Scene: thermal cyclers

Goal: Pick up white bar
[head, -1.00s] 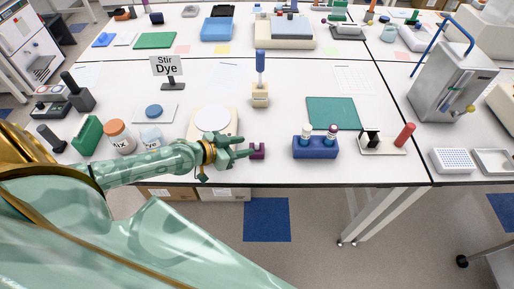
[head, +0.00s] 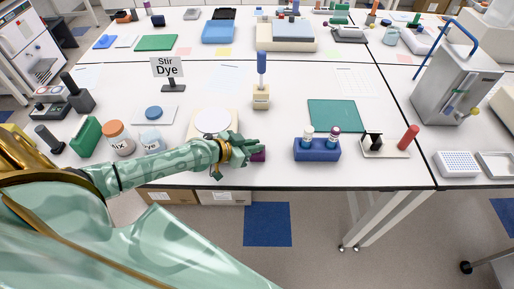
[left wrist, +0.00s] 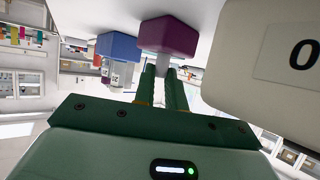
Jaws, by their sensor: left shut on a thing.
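In the left wrist view a small white bar (left wrist: 162,63) shows between the tips of my left gripper (left wrist: 163,76), against the purple block (left wrist: 168,35). The two green fingers are shut on the bar. In the head view my left gripper (head: 250,146) is at the purple block (head: 259,156) near the table's front edge and covers part of it. The bar is hidden there. I cannot tell whether the bar is clear of the block. My right gripper is not in view.
A stirrer with a round white plate (head: 212,121) stands just behind my left gripper; its cream body (left wrist: 262,60) is close in the wrist view. A blue rack (head: 317,150) with two vials stands to the right. Jars (head: 116,137) stand to the left.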

